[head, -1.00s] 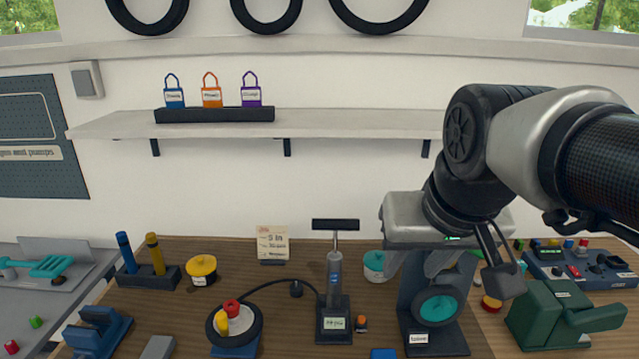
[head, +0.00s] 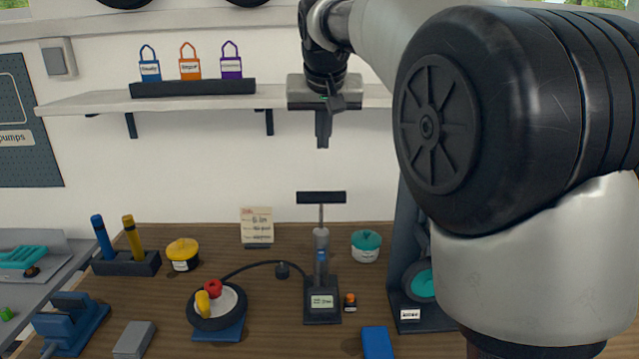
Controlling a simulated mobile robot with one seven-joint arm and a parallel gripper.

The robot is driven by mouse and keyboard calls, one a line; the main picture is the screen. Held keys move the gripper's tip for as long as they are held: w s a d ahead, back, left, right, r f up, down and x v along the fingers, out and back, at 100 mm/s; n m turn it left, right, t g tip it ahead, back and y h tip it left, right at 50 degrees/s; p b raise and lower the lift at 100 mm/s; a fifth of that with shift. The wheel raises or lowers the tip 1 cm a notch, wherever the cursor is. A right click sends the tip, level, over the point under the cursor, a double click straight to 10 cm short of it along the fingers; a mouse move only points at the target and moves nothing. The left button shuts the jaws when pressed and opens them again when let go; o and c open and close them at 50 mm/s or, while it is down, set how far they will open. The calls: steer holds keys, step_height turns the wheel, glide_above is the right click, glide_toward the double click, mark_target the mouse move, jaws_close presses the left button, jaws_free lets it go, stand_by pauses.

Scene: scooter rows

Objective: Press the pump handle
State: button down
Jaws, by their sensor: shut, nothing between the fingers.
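The pump (head: 322,258) stands upright on the wooden bench, with a dark base and a small display. Its black T-shaped handle (head: 321,198) is raised at the top of a thin rod. A hose runs left from the pump toward a small tyre (head: 217,306) on a blue stand. My gripper (head: 322,146) is shut and empty, pointing down. In the picture it is above the handle with a visible gap; how far apart they are in depth I cannot tell.
A teal-lidded jar (head: 366,246) and a small orange-topped bottle (head: 350,302) stand right of the pump. A card (head: 257,227) stands behind it at left. The shelf (head: 90,105) with several padlock-shaped tags is behind my gripper. My arm hides the bench's right side.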

glide_above(323, 194)
step_height(323, 194, down, 8)
steer(key=shift+a+f, duration=0.1)
steer(key=f, duration=0.3)
steer(key=shift+s+f, duration=0.1)
steer(key=shift+s, duration=0.1)
steer(key=shift+f, duration=0.4)
steer(key=shift+b, duration=0.3)
steer(key=f+b, duration=0.5)
steer(key=f, duration=0.3)
steer(key=shift+s+f, duration=0.2)
steer(key=r+p, duration=0.2)
steer(key=r, duration=0.1)
steer(key=r+p, duration=0.1)
steer(key=shift+w+r, duration=0.35)
steer(key=v, duration=0.9)
steer(key=shift+r, duration=0.35)
